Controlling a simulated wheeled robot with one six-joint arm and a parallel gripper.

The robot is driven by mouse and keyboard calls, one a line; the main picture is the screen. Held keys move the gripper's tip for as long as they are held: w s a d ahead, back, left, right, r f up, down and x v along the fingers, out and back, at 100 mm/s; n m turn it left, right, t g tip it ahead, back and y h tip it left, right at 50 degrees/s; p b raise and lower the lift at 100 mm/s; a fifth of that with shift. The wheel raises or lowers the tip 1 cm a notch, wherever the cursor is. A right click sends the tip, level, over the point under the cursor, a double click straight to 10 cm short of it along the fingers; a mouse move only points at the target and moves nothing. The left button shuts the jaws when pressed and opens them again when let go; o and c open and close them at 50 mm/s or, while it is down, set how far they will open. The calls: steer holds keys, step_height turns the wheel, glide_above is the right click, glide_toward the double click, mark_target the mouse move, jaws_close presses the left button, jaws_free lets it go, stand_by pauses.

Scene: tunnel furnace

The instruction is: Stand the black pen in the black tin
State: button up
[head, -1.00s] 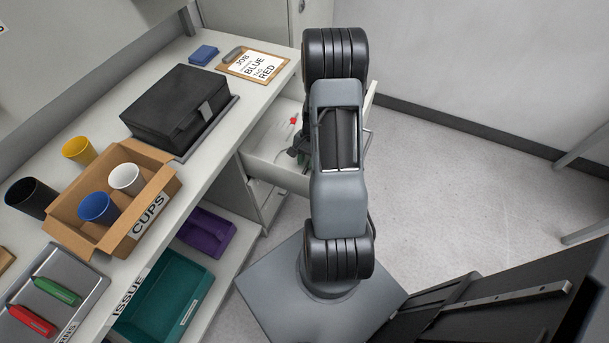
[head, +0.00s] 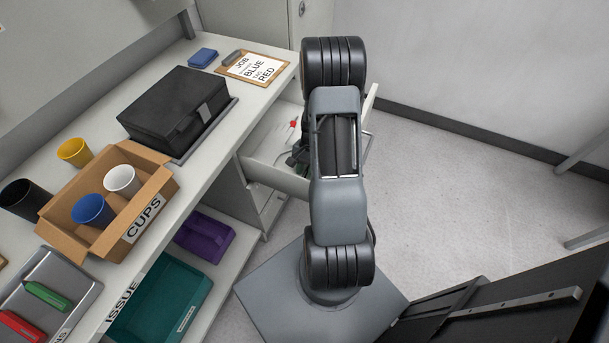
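A black cup-shaped container (head: 24,200), likely the black tin, stands upright at the left edge of the bench, beside the cardboard box. I cannot make out a black pen in this view. My gripper (head: 297,158) is partly visible at the open drawer (head: 268,172), low beside my arm. My arm hides most of it and part of the drawer's inside. I cannot tell whether its fingers are apart or whether it holds anything. A small red-tipped item (head: 294,124) lies in the drawer near it.
The cardboard CUPS box (head: 150,205) holds a blue cup (head: 92,210) and a white cup (head: 121,180). A yellow cup (head: 74,151), black case (head: 175,110) and clipboard (head: 255,68) are on the bench. Teal (head: 160,300) and purple (head: 205,235) bins sit below. Floor at right is open.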

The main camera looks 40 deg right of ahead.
mark_target(306, 172)
jaws_close()
stand_by(1.0)
step_height(306, 172, up, 12)
steer(key=p, duration=0.9)
